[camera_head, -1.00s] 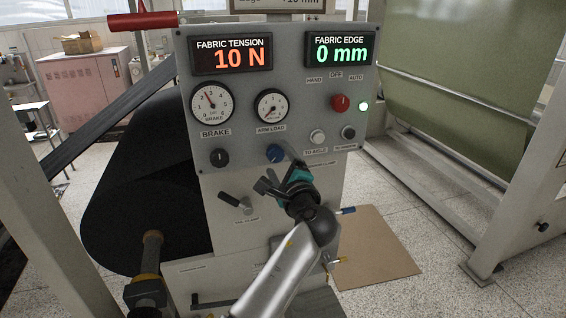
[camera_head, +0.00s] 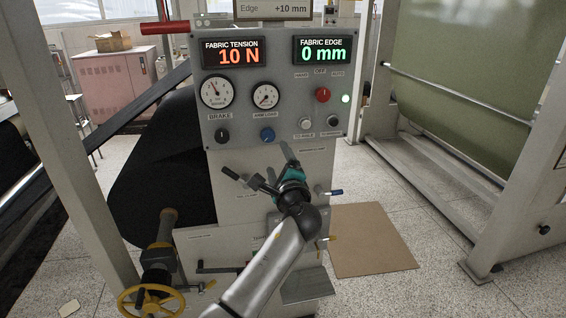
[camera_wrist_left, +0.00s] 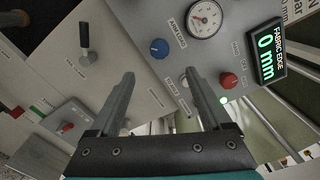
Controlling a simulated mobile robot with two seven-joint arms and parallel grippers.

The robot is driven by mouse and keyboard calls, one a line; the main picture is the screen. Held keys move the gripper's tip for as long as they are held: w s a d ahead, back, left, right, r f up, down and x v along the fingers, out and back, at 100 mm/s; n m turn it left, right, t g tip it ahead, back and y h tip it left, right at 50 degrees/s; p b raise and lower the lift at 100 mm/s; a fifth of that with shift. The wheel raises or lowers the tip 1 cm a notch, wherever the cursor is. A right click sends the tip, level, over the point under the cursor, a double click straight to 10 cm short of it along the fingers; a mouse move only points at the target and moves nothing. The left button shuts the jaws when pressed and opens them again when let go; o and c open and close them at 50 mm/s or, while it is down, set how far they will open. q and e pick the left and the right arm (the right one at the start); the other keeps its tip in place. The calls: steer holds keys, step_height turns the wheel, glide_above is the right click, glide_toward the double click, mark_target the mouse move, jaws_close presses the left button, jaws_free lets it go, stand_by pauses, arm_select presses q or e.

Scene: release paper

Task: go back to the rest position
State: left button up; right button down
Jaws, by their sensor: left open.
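My left gripper (camera_head: 274,166) is open and empty in front of the lower part of the grey control panel (camera_head: 232,168). Its two fingers also show apart in the left wrist view (camera_wrist_left: 160,85), with nothing between them. In that view the blue knob (camera_wrist_left: 159,48), a gauge (camera_wrist_left: 204,18) and the red knob (camera_wrist_left: 229,80) lie beyond the fingers. A black lever (camera_head: 229,173) is just left of the gripper in the head view; I cannot tell whether they touch. My right gripper is not in view.
A black fabric roll (camera_head: 160,170) stands left of the panel, with a yellow handwheel (camera_head: 150,301) below. A brown sheet (camera_head: 370,240) lies on the floor. Green fabric (camera_head: 480,80) hangs at right.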

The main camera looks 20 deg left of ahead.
arm_select(q)
steer(key=shift+s, duration=0.1)
steer(key=shift+f, duration=0.1)
stand_by(0.4)
steer(key=s+d+f+n+g+h+b, duration=0.15)
steer(key=s+f, duration=0.35)
steer(key=f, duration=1)
steer(key=s+d+f+n+g+h+b, duration=0.1)
steer(key=s+f+g+h+b, duration=0.3)
steer(key=f, duration=1)
steer(key=s+d+f+n+g+h+b, duration=0.1)
steer(key=s+f, duration=0.6)
steer(key=f, duration=0.8)
steer(key=s+f+n+g+h+b, duration=0.1)
steer(key=s+f+n+g+b, duration=0.1)
steer(key=s+f, duration=0.6)
steer(key=s+d+f+n+g+h+b, duration=0.1)
steer(key=s+f+n, duration=0.4)
steer(key=s, duration=1.4)
steer(key=s+f+n+g+h+b, duration=0.1)
steer(key=s+f+n+g+b, duration=0.2)
steer(key=s+f, duration=0.9)
steer(key=s+g, duration=0.1)
steer(key=s, duration=0.1)
steer(key=shift+s+d+f+n+b, duration=0.3)
steer(key=shift+d+f+n+b, duration=0.05)
